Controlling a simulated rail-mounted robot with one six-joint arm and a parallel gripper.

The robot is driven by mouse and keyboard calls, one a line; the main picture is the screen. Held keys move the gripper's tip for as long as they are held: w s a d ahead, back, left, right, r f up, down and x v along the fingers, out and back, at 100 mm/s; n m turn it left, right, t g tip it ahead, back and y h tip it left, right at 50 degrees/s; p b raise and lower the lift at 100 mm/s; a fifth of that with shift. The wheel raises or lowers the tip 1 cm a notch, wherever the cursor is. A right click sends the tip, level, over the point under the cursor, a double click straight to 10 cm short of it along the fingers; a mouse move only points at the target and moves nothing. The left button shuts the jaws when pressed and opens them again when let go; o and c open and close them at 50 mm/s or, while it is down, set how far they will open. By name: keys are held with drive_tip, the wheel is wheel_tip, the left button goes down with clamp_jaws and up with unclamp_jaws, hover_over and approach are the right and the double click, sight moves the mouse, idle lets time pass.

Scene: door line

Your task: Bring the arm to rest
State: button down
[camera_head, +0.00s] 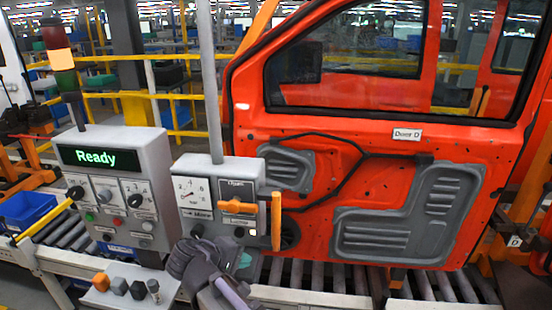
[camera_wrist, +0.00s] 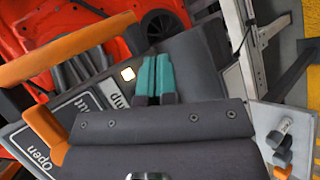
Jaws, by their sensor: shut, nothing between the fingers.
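My gripper (camera_head: 243,263) is low in front of the bottom right corner of the middle control box (camera_head: 190,191). In the wrist view its two teal fingers (camera_wrist: 154,80) lie side by side, shut with nothing between them. A small lit white square (camera_wrist: 128,74) on the box face shows just left of the fingertips. The orange bar handle (camera_wrist: 70,55) crosses the upper left of the wrist view, apart from the fingers. In the head view this bar (camera_head: 276,222) stands upright at the box's right edge. My wrist hides part of the rollers.
A red car door (camera_head: 315,185) stands behind the box. An orange lever (camera_head: 238,207) is on the box face. The left control box (camera_head: 118,190) reads "Ready". A small shelf (camera_head: 128,297) with several knobs (camera_head: 120,286) is left of my gripper. Conveyor rollers (camera_head: 315,277) run below.

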drive_tip(key=s+d+f+m+g+y, duration=0.15)
drive_tip(key=d+m, duration=0.25)
drive_tip(key=d, duration=0.6)
drive_tip(key=s+d+f+m+g+y, duration=0.1)
drive_tip(key=d+f+m+g+y, duration=0.2)
drive_tip(key=d, duration=0.7)
drive_tip(key=s+d+f+m+g+y, duration=0.1)
drive_tip(key=d+f+m+g+y, duration=0.2)
drive_tip(key=d, duration=0.8)
wheel_tip(320, 180, down, 13)
drive_tip(key=s+b, duration=0.2)
drive_tip(key=b, duration=1.2)
drive_tip(key=shift+a+f+m, duration=0.2)
drive_tip(key=shift+a+m, duration=0.2)
drive_tip(key=shift+a, duration=0.05)
drive_tip(key=shift+h, duration=0.25)
